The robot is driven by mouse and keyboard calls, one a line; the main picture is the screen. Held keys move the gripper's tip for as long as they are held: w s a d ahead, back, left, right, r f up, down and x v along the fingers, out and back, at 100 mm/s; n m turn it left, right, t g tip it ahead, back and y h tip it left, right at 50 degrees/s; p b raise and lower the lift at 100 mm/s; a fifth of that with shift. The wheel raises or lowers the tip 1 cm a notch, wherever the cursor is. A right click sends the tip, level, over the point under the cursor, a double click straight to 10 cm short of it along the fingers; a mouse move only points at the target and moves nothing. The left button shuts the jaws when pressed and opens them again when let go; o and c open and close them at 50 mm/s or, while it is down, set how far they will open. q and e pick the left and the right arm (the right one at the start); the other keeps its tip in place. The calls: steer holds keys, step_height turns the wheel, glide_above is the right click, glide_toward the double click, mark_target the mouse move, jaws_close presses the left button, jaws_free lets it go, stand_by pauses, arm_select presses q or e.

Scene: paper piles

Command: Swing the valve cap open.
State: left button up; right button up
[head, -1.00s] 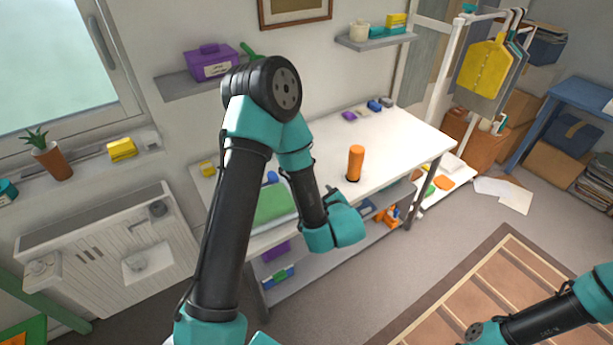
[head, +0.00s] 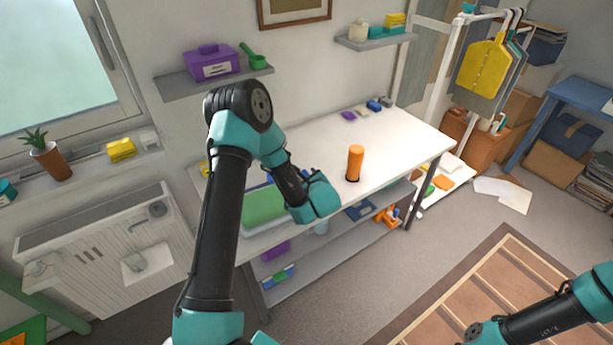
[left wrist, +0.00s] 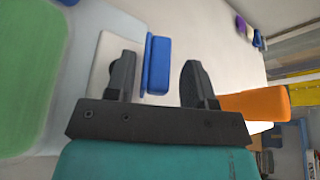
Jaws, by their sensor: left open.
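No part is plainly a valve cap. A blue bar (left wrist: 157,65) beside a pale flat plate (left wrist: 105,52) shows in the left wrist view and may be it. My left gripper (left wrist: 158,82) is open and empty there, with the bar between its fingers in the picture; contact cannot be told. The left finger overlaps the plate. In the head view my left wrist hangs over the front of the white table, and its fingers are hidden. An orange cylinder (head: 355,163) stands upright to its right. My right arm enters at the lower right with its gripper out of view.
A green pad (head: 264,205) in a pale tray lies left of my left wrist. The white table (head: 400,145) is clear right of the cylinder. Small purple and blue items lie at its back edge. A wall shelf (head: 180,85) with a purple box (head: 212,65) hangs above.

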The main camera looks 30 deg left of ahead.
arm_select(q)
steer(key=shift+x, duration=1.2)
steer(key=shift+c, duration=0.5)
